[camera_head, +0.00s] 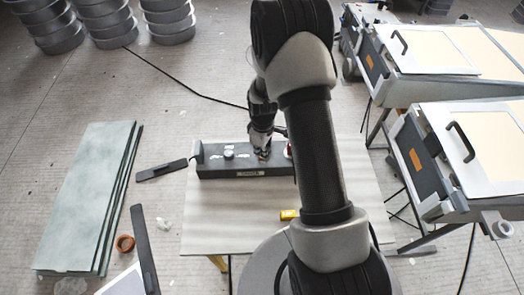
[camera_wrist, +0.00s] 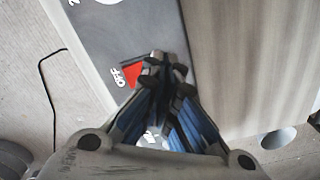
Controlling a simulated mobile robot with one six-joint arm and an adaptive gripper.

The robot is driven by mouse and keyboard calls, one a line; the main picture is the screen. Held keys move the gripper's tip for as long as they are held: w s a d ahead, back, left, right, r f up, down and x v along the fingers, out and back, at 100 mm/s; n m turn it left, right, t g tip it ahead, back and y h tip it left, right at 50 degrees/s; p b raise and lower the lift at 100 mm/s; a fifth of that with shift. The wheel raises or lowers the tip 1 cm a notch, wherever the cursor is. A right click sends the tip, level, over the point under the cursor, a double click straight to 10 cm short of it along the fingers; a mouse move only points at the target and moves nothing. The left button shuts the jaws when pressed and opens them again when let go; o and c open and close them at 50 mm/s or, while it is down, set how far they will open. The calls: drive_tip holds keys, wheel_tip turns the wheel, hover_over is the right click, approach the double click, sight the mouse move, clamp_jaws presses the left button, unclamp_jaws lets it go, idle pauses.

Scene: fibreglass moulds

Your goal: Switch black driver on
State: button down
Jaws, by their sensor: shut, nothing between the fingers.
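The black driver (camera_head: 222,172), a long dark box with a pale label on its front, lies near the far edge of the pale table. In the wrist view its dark top (camera_wrist: 95,30) shows a red switch (camera_wrist: 132,74) with the word OFF beside it. My gripper (camera_head: 263,157) points down at the right part of the driver's top. Its closed fingertips (camera_wrist: 163,62) are right beside the red switch and partly cover it. I cannot tell whether they touch it. The gripper is shut and empty. My arm hides the driver's right end.
The pale table (camera_head: 215,225) holds a small yellow item (camera_head: 289,215). A dark bar (camera_head: 162,170) lies left of the driver. Machines with handled lids (camera_head: 480,150) stand at the right. A black cable crosses the floor behind.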

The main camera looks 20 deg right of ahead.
drive_tip(key=shift+r+p, duration=2)
drive_tip(key=shift+r, duration=1.25)
drive_tip(key=s+a+r+m+t, duration=0.1)
drive_tip(key=s+a+r+m, duration=0.15)
drive_tip(key=r, duration=0.85)
drive_tip(key=s+a+r+m+t, duration=0.1)
drive_tip(key=s+a+r, duration=0.15)
drive_tip(key=r, duration=0.95)
drive_tip(key=s+a+r+m+t, duration=0.1)
drive_tip(key=s+a+r+m, duration=0.1)
drive_tip(key=s+r, duration=0.3)
drive_tip(key=s+a+r+m+t, duration=0.1)
drive_tip(key=s+r, duration=0.4)
drive_tip(key=s, duration=0.8)
drive_tip(key=shift+a+m+t, duration=0.3)
drive_tip(key=shift+a+m, duration=0.15)
drive_tip(key=shift+a, duration=0.25)
